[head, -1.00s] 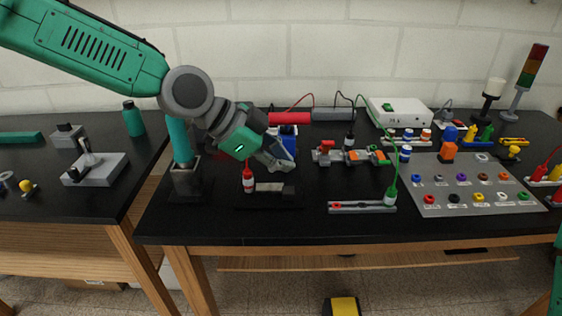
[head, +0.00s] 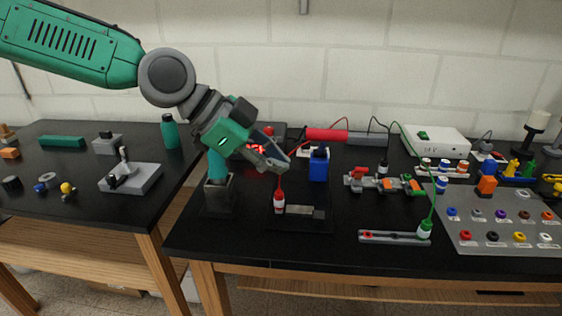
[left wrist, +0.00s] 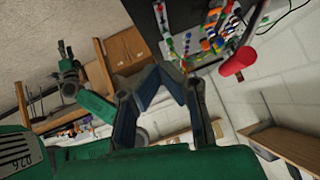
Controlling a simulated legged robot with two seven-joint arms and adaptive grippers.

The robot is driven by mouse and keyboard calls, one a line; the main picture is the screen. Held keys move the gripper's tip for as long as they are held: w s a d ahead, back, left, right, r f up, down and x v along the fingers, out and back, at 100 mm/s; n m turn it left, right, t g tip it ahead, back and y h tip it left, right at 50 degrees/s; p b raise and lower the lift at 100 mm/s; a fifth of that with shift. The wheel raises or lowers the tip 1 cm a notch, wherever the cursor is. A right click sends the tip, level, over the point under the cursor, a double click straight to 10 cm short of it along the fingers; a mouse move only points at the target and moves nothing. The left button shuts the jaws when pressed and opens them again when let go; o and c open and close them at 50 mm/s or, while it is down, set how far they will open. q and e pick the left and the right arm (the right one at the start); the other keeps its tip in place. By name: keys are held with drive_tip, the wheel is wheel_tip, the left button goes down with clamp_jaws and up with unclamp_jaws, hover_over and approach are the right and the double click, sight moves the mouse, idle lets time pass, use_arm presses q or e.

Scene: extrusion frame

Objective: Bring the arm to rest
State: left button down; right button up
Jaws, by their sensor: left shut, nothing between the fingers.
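My left arm reaches in from the left in the head view. Its gripper (head: 275,163) is shut and empty, above the back left part of the right-hand black table (head: 350,215). It hangs above a red-and-white plug (head: 279,201) and left of a blue block (head: 318,165). The closed fingers also show in the left wrist view (left wrist: 168,72). The arm covers part of the teal cylinder in a dark holder (head: 219,192). My right gripper does not show in the head view.
A red cylinder (head: 326,135) lies behind the blue block. A clamp-like assembly (head: 384,181), a rail with a green plug (head: 395,237) and a grey socket panel (head: 500,222) are to the right. A second table at left holds a grey switch fixture (head: 131,178) and a green bottle (head: 169,131).

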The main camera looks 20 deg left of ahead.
use_arm(q)
drive_tip(key=s+d+f+n+g+y+b, duration=0.1)
drive_tip(key=s+f+n, duration=0.3)
drive_tip(key=f, duration=0.8)
drive_tip(key=s+f+n+g+y, duration=0.2)
drive_tip(key=s+f+n, duration=0.2)
drive_tip(key=f, duration=0.9)
drive_tip(key=s+a+f+n+y, duration=0.2)
drive_tip(key=s+a+f, duration=0.3)
drive_tip(key=s+f, duration=0.3)
drive_tip(key=s+a+f+n+g+y+b, duration=0.1)
drive_tip(key=s+a+f+n+y, duration=0.2)
drive_tip(key=s+a+f+n, duration=0.2)
drive_tip(key=s+f, duration=0.3)
drive_tip(key=s, duration=0.1)
drive_tip(key=shift+s+a+b, duration=0.15)
drive_tip(key=shift+s+b, duration=0.15)
drive_tip(key=shift+s, duration=0.05)
drive_tip(key=shift+f, duration=0.15)
drive_tip(key=shift+w, duration=0.15)
drive_tip(key=shift+a, duration=0.1)
